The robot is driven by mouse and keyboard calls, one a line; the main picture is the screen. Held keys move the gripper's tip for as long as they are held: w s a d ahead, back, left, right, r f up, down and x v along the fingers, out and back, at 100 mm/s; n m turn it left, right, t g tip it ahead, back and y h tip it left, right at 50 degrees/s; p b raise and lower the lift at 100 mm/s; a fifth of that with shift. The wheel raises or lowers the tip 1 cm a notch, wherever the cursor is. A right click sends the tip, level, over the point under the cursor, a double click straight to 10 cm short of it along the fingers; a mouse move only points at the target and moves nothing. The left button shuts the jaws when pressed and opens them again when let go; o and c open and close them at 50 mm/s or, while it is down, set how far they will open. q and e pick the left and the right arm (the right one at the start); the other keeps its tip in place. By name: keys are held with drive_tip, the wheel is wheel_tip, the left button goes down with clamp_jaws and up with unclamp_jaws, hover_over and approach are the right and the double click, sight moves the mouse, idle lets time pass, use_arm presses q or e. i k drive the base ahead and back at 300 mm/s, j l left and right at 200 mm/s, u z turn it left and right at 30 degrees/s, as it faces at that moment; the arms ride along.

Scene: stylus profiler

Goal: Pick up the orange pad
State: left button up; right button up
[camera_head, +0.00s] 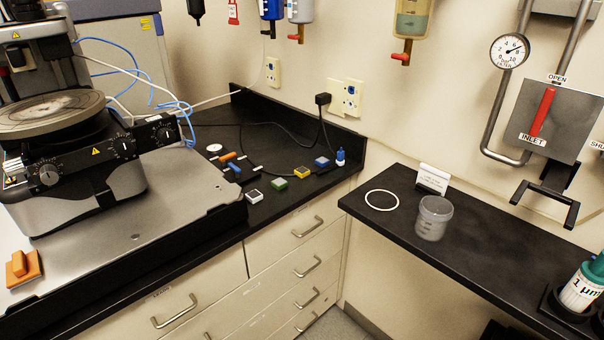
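An orange pad (33,272) with a raised orange block or grip on top sits at the far left. It lies on the grey metal plate (130,215), close to the plate's front edge and the picture's left edge. Nothing covers it. Neither of my grippers is in view.
Small coloured blocks, including a green one (279,184), lie on the black counter. A clear cup (434,217) and a white ring (382,200) are on the right counter. The plate beside the pad is bare.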

sight(21, 269)
drive_tip(key=u, duration=1.6)
